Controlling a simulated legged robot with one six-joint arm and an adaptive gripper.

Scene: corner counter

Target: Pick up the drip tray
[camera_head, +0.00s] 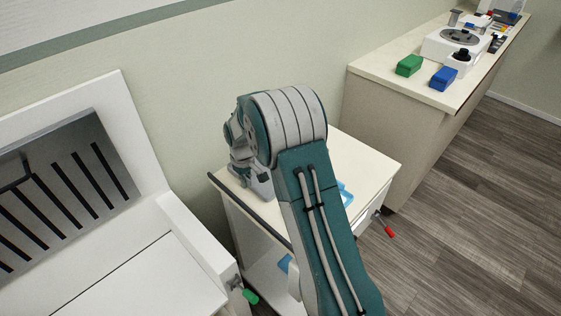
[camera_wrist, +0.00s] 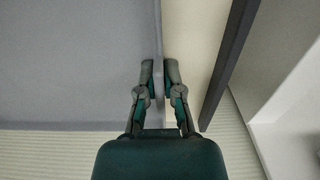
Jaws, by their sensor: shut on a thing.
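The drip tray (camera_wrist: 75,65) is a broad, flat grey piece that fills the left of the wrist view. Its raised rim runs up the picture between my two fingers. My gripper (camera_wrist: 160,75) is shut on this rim, one finger on each side. In the head view my gripper (camera_head: 241,160) is over the left part of the small cart's top, partly hidden by my arm. A bit of grey (camera_head: 264,188) shows below it there, probably the tray. I cannot tell whether the tray touches the cart top.
The cart's cream top (camera_head: 365,165) has a dark strip (camera_wrist: 228,65) along its left edge. A light blue item (camera_head: 345,193) is partly behind my arm. A counter at right holds a green block (camera_head: 409,66) and a blue block (camera_head: 444,78). A white bench-like unit (camera_head: 150,270) stands left.

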